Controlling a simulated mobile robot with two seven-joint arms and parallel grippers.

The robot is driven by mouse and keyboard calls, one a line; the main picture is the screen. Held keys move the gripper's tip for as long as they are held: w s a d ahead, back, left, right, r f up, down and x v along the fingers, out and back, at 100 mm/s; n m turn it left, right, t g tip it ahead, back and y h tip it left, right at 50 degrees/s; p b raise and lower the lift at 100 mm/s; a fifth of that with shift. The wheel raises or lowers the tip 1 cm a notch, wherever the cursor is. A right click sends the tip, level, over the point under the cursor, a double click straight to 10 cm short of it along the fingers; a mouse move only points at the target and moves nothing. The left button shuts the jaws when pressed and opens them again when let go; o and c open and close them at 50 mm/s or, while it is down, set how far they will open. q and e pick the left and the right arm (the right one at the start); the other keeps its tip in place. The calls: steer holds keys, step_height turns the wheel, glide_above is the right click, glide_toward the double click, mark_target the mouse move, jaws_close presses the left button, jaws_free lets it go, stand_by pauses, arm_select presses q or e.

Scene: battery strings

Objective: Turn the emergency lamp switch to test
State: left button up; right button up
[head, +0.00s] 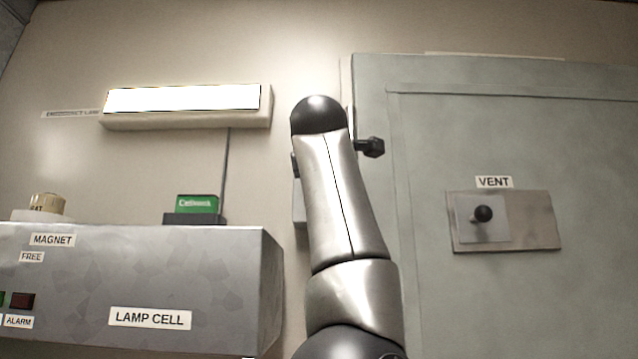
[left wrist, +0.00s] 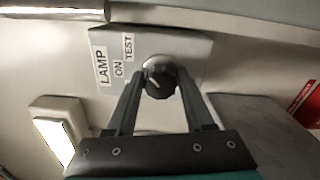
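The lamp switch is a dark round knob (left wrist: 160,80) on a grey switch box (left wrist: 192,48), seen in the left wrist view with labels LAMP, ON and TEST. A pale mark on the knob points up-left in that view. My left gripper (left wrist: 160,78) has one finger on each side of the knob, tips close to its edges; contact is unclear. In the head view my arm hides the knob and left fingers; only a sliver of the switch box (head: 299,205) shows. The emergency lamp (head: 185,98) is brightly lit on the wall. My right gripper is not in view.
A grey door (head: 430,200) at right bears a VENT panel (head: 535,233) and a dark handle (head: 372,147) beside my arm.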

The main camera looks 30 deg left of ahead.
arm_select(q)
steer(key=shift+o, duration=1.4)
steer(key=b+v, duration=0.3)
steer(key=v, duration=1.2)
steer(key=shift+s, duration=0.15)
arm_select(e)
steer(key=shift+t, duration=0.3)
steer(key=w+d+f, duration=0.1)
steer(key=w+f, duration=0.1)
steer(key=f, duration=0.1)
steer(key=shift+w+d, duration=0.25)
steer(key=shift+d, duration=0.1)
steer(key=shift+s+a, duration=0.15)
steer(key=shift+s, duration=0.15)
arm_select(q)
steer(key=shift+f, duration=0.1)
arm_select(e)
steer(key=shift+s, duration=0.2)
